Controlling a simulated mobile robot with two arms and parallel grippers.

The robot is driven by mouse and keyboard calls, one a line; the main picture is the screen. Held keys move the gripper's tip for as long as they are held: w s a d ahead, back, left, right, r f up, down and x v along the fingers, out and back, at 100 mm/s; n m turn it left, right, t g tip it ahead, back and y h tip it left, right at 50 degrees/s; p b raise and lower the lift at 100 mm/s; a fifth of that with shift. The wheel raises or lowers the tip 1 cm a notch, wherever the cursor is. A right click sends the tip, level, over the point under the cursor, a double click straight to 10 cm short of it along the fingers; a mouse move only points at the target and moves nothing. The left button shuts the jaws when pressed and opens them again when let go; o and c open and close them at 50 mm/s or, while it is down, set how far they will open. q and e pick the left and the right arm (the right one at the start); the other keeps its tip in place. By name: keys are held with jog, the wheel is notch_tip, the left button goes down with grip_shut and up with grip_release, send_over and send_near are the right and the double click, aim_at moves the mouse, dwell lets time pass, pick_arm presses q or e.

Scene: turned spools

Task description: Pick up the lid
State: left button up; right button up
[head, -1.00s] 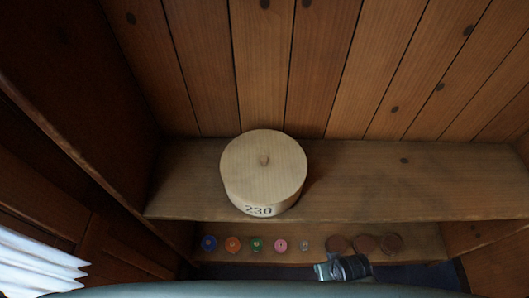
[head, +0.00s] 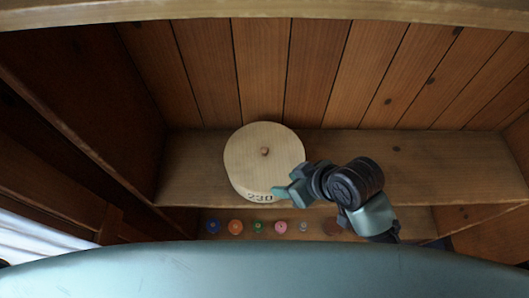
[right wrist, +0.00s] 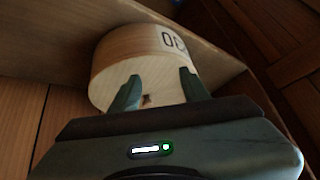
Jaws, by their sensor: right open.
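The lid (head: 250,160) is a pale wooden disc with a small knob (head: 264,152) at its middle. It tops a round wooden box (head: 250,192) marked 230, upright on the shelf. My right gripper (head: 285,192) is open and empty at the box's front right edge. In the right wrist view, the lid (right wrist: 110,88) lies beyond the two parted fingers of my right gripper (right wrist: 158,77), with the knob (right wrist: 147,99) showing between them. I cannot tell whether the fingers touch the lid. My left gripper is out of view.
The box stands on a wooden shelf (head: 430,165), clear to its right. A lower shelf holds a row of small spools, including blue (head: 213,227), orange (head: 236,227), green (head: 259,227) and pink (head: 281,228). A board edge (head: 250,10) crosses the top.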

aim_at(264, 149)
jog(key=w+a+r+n, duration=0.1)
jog(key=a+n, duration=0.1)
jog(key=a, duration=0.1)
jog(key=w+a+n+g+y, duration=0.1)
jog(key=a+n, duration=0.1)
jog(key=w+a+r+n+g, duration=0.1)
jog(key=a+n, duration=0.2)
jog(key=shift+w+a+r+y, duration=0.3)
jog(key=shift+a+y, duration=0.05)
jog(key=shift+y, duration=0.05)
jog(key=w+n, duration=0.1)
jog(key=w+n+g, duration=0.1)
jog(key=shift+w+d+g+h, duration=0.3)
jog(key=shift+w+d+h, duration=0.1)
jog(key=w+d+r+n+h, duration=0.1)
jog(key=w+d+h, duration=0.1)
jog(key=w+d, duration=0.4)
jog(key=shift+g+y, duration=0.3)
jog(key=p+x, duration=0.1)
jog(key=x, duration=0.1)
jog(key=p+x, duration=0.1)
jog(key=x, duration=0.1)
jog(key=p+x, duration=0.1)
jog(key=x, duration=0.1)
jog(key=shift+s+a+f, duration=0.25)
jog(key=shift+a, duration=0.2)
jog(key=shift+a+f, duration=0.1)
jog(key=shift+f, duration=0.2)
jog(key=shift+r, duration=0.1)
grip_shut()
